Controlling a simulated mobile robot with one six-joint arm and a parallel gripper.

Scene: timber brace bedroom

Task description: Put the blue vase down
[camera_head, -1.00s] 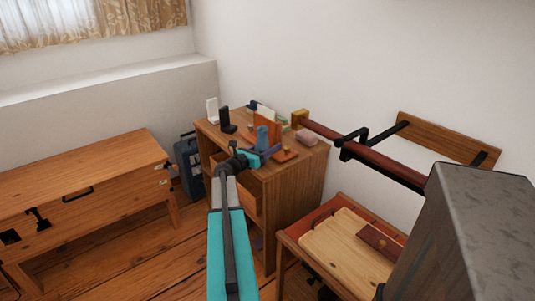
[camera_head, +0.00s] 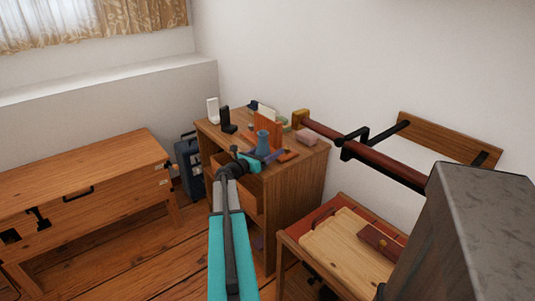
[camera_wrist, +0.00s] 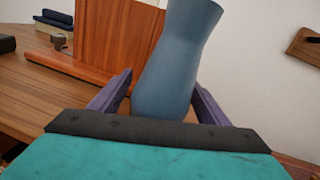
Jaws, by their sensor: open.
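The blue vase (camera_head: 263,143) stands upright on top of the wooden cabinet (camera_head: 296,168), near its front edge. It also shows large in the wrist view (camera_wrist: 172,65), upright between the two purple fingers. My gripper (camera_head: 266,155) is open around the lower part of the vase, one finger on each side. In the wrist view (camera_wrist: 163,98) a gap shows at the fingers beside the vase. The base of the vase is hidden behind the gripper body.
An orange-brown upright board (camera_head: 268,128) stands close behind the vase. A black stand (camera_head: 226,121), a white stand (camera_head: 212,110) and a pink block (camera_head: 307,137) share the top. A wall rail (camera_head: 370,161) runs to the right. A wooden bench (camera_head: 80,190) is at the left.

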